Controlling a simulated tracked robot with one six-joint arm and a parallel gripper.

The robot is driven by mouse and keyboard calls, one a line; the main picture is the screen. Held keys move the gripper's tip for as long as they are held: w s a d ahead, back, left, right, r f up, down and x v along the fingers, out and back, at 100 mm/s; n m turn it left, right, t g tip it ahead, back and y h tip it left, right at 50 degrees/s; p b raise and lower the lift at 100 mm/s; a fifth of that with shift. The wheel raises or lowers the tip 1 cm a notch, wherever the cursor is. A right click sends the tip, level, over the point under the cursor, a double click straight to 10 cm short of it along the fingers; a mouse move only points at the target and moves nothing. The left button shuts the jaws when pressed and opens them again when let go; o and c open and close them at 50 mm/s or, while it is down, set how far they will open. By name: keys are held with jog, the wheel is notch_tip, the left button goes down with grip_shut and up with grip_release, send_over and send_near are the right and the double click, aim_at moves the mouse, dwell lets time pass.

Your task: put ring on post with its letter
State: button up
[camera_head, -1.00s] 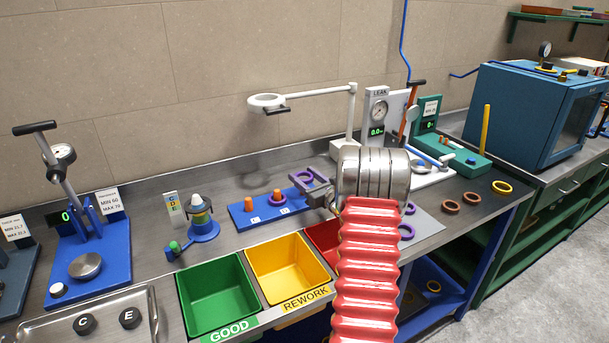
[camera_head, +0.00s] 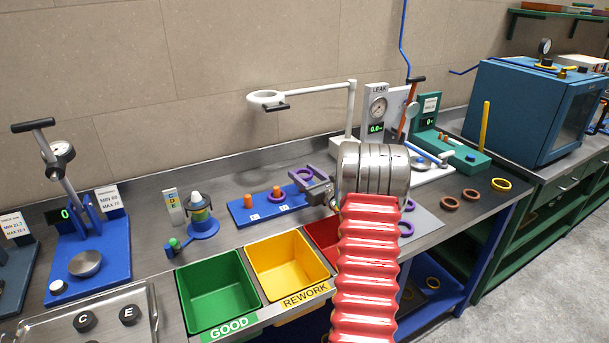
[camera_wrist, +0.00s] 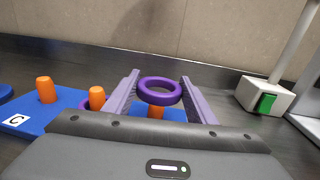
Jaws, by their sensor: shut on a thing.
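A purple ring (camera_wrist: 160,98) is held between the two jaws of my gripper (camera_wrist: 160,80), level and above the board in the wrist view. It also shows in the head view (camera_head: 305,173). Below it is an orange post (camera_wrist: 155,112), partly hidden by the ring and my gripper. I cannot tell the exact gap between them. A letter C label (camera_wrist: 16,119) is by the left post. The label of the post below the ring is hidden.
Green (camera_head: 216,292) and yellow (camera_head: 287,266) bins stand in front of the board, with a red bin (camera_head: 322,238) partly behind my arm. Loose brown rings (camera_head: 450,203) lie at right.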

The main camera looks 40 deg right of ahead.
jog(key=shift+f, duration=1.7)
dwell(1.1)
jog(key=o, duration=1.2)
jog(key=shift+o, duration=0.6)
jog(key=o, duration=0.3)
jog(key=shift+o, duration=0.2)
jog(key=shift+r, duration=0.15)
jog(key=shift+r, duration=3.6)
